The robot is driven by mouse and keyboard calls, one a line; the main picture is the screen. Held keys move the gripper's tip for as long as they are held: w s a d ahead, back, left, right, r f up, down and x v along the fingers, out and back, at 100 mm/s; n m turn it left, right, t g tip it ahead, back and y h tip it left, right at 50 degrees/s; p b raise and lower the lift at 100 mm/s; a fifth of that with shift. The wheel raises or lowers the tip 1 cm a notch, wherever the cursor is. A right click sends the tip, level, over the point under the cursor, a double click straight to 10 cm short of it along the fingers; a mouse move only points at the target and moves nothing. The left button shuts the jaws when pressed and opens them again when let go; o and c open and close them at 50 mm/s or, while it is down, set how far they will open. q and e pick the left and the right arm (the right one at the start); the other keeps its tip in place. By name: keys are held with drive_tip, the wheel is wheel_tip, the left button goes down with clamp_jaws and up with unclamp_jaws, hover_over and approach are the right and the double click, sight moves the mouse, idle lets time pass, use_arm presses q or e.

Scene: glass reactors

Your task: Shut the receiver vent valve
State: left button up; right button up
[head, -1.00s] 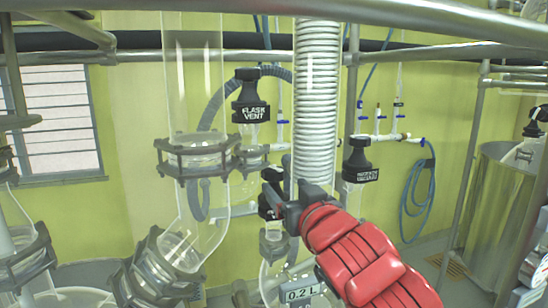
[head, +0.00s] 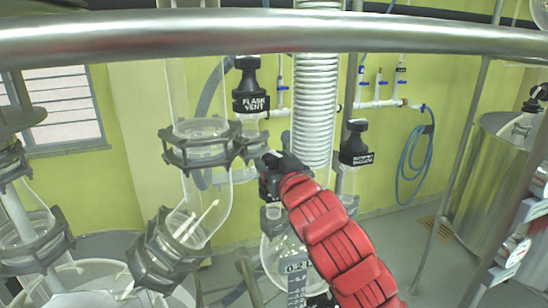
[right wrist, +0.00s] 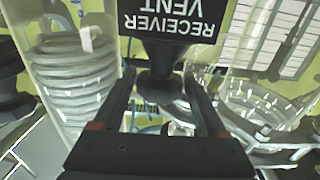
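The receiver vent valve (right wrist: 165,58) is black, with a label reading RECEIVER VENT upside down at the top of the right wrist view. My right gripper (right wrist: 160,85) has its two fingers apart, one on each side of the valve's dark body below the label. I cannot see a firm grip on it. In the head view my right gripper (head: 270,160), on its red arm, is left of the white coiled column, and it largely hides the valve. My left gripper is not in view.
The black flask vent valve (head: 250,92) is above and left of my right gripper. Another black labelled valve (head: 355,145) is to its right, past the coiled column (head: 315,95). A metal rail (head: 270,32) crosses the top. A glass flask (head: 280,258) is below.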

drive_tip(key=c, duration=1.1)
drive_tip(key=shift+o, duration=0.2)
drive_tip(key=m+h+b, duration=0.1)
drive_tip(key=b, duration=0.1)
drive_tip(key=m+h+b, duration=0.1)
drive_tip(key=h+b, duration=0.1)
drive_tip(key=shift+a+f+t, duration=0.2)
drive_tip(key=shift+f+t, duration=0.1)
drive_tip(key=shift+a+m+h+b, duration=0.1)
drive_tip(key=shift+m+h+b, duration=0.2)
drive_tip(key=shift+m+h, duration=0.35)
drive_tip(key=h, duration=0.1)
drive_tip(key=m+h, duration=0.1)
drive_tip(key=h, duration=0.1)
drive_tip(key=shift+r, duration=0.25)
drive_tip(key=m+h+p, duration=0.1)
drive_tip(key=m+h, duration=0.1)
drive_tip(key=h, duration=0.1)
drive_tip(key=shift+r+m, duration=0.1)
drive_tip(key=shift+m, duration=0.15)
drive_tip(key=shift+d+m+g+h+p, duration=0.2)
drive_tip(key=shift+m+g+h+p, duration=0.75)
drive_tip(key=shift+h, duration=1.1)
drive_tip(key=shift+m, duration=0.45)
drive_tip(key=o, duration=1.1)
